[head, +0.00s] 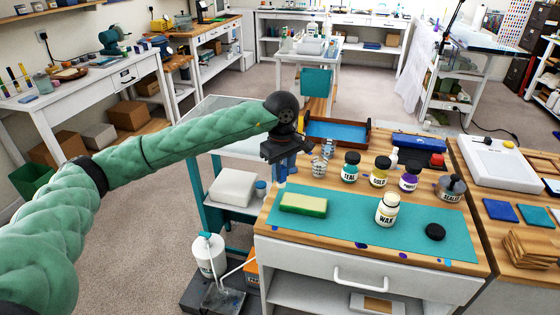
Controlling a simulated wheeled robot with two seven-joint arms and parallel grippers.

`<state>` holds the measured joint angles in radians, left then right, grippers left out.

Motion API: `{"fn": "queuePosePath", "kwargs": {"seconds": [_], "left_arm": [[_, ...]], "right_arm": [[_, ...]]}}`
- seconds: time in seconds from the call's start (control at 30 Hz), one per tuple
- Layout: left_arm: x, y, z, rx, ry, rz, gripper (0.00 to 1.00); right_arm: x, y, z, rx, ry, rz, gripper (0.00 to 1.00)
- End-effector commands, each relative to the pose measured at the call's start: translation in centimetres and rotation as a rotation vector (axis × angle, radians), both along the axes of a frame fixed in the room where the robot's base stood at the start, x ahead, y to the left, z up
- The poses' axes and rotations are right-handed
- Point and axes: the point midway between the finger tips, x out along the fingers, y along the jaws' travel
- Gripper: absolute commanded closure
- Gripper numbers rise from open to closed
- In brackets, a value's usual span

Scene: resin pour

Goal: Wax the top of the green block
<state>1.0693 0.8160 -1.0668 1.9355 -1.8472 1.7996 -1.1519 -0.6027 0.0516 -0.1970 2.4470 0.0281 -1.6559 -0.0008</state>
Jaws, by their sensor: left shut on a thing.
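The green block (303,205) lies flat on a teal mat (345,222), toward its left side. A white jar labelled WAX (387,210) stands upright on the mat, right of the block. A round black lid (435,232) lies on the mat right of the jar. My left gripper (284,160) is above and behind the block, apart from it, pointing down. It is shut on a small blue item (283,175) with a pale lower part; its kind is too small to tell. My right gripper is not in view.
Jars labelled TEAL (350,168), GOLD (380,171) and a purple one (410,176) stand behind the mat. A SEALER bottle (451,188) is at its right. A blue-lined tray (338,132) lies at the back. The mat between block and WAX jar is clear.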

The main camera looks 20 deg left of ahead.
Motion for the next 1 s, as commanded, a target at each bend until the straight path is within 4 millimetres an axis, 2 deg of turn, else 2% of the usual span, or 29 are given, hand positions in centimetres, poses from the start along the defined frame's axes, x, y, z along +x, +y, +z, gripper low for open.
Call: {"fn": "queuePosePath", "kwargs": {"seconds": [0.4, 1.0], "left_arm": [[0.0, 0.1, 3.6, 0.000, 0.000, 0.008, 1.00], [0.0, 0.1, 3.8, -0.001, 0.001, 0.009, 1.00]], "right_arm": [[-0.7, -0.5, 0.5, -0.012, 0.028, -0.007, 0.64], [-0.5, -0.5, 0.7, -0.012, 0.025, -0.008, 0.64]]}}
